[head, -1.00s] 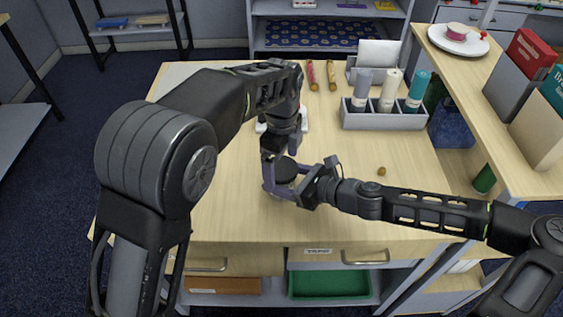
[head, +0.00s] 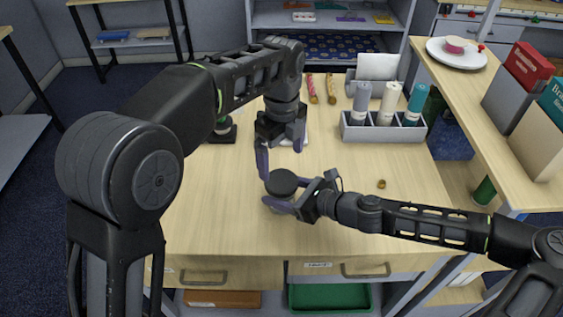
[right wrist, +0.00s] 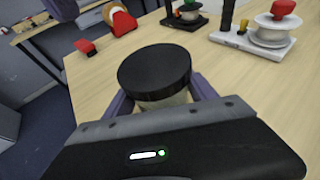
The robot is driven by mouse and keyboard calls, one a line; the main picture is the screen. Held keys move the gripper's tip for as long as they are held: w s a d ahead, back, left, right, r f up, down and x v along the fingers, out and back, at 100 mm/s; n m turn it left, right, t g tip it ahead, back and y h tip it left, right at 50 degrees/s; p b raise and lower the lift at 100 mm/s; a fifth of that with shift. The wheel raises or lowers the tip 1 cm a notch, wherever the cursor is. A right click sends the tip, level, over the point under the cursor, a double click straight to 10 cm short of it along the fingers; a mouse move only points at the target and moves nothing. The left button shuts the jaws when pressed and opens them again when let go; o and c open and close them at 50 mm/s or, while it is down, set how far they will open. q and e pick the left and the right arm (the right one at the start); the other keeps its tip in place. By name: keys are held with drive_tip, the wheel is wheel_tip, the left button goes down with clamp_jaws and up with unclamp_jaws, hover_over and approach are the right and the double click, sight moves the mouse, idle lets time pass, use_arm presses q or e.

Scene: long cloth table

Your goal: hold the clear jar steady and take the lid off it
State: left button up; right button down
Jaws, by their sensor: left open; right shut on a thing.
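The clear jar (right wrist: 168,102) stands on the table with its round black lid (head: 282,183) on top. The lid also shows large in the right wrist view (right wrist: 155,69). My right gripper (head: 284,204) is shut on the jar's body from the right, below the lid. Its purple fingers flank the jar in the right wrist view, and its body hides the jar's lower part. My left gripper (head: 281,158) is open and empty, pointing down above and behind the lid, apart from it. One of its purple fingers shows at the top left of the right wrist view.
A small brown nut-like thing (head: 381,184) lies right of the jar. A dark-based item (head: 222,132) and a white-based spool stand (right wrist: 250,43) are behind. The table's front left is clear.

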sight(281, 181)
use_arm(q)
drive_tip(key=shift+a+r+m, duration=0.1)
drive_tip(key=shift+r+m, duration=0.2)
drive_tip(key=shift+r, duration=0.1)
drive_tip(key=shift+f, duration=4.05)
drive_tip(key=c, duration=1.5)
drive_tip(key=shift+o, duration=0.2)
drive_tip(key=n, duration=0.3)
